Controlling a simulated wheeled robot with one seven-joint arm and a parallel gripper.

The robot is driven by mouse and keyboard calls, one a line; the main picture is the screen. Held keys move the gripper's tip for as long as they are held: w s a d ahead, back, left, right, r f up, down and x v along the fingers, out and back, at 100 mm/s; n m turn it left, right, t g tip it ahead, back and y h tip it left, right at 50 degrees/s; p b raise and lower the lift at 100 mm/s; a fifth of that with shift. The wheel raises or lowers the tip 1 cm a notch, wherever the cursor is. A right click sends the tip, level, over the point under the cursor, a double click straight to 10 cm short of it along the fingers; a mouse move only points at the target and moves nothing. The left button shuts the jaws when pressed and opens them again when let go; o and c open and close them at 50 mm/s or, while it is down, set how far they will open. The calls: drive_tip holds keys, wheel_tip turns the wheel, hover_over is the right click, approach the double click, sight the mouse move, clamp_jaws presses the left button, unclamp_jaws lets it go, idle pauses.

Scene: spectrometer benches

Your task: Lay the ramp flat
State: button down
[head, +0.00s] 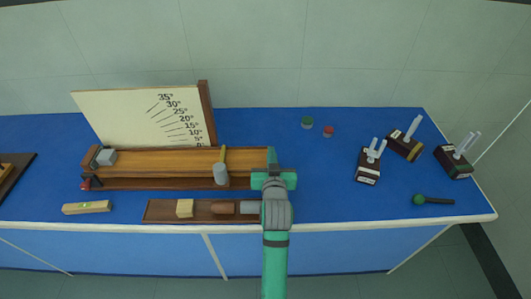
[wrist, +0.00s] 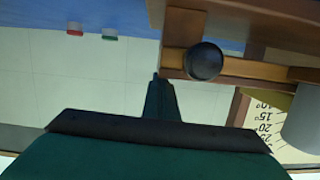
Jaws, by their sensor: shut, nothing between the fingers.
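The ramp (head: 170,160) is a long wooden board over a darker wooden base (head: 150,184), in front of the angle board (head: 125,115). A dark gap shows between board and base; I cannot tell the exact tilt. A grey block (head: 106,157) sits at its left end and a grey cylinder (head: 221,174) stands near its right part. My green gripper (head: 271,156) is shut and empty at the ramp's right end. In the wrist view its fingers (wrist: 157,82) are close beside a dark round knob (wrist: 204,61) on a wooden part; contact is unclear.
A wooden tray (head: 160,211) with a pale block and brown cylinder lies in front, and a spirit level (head: 86,207) lies at left. Small red (head: 328,131) and green (head: 307,122) pieces and several dark boxes (head: 368,165) stand at right. Blue bench between them is clear.

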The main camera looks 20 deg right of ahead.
drive_tip(key=shift+s+d+f+g, duration=0.1)
drive_tip(key=shift+f+g, duration=0.05)
drive_tip(key=shift+f, duration=0.4)
drive_tip(key=shift+s+d+f+g, duration=0.1)
drive_tip(key=shift+f+g, duration=0.05)
drive_tip(key=shift+f, duration=0.35)
drive_tip(key=r, duration=0.6)
drive_tip(key=shift+s+a, duration=0.2)
drive_tip(key=v, duration=0.9)
drive_tip(key=shift+a, duration=0.2)
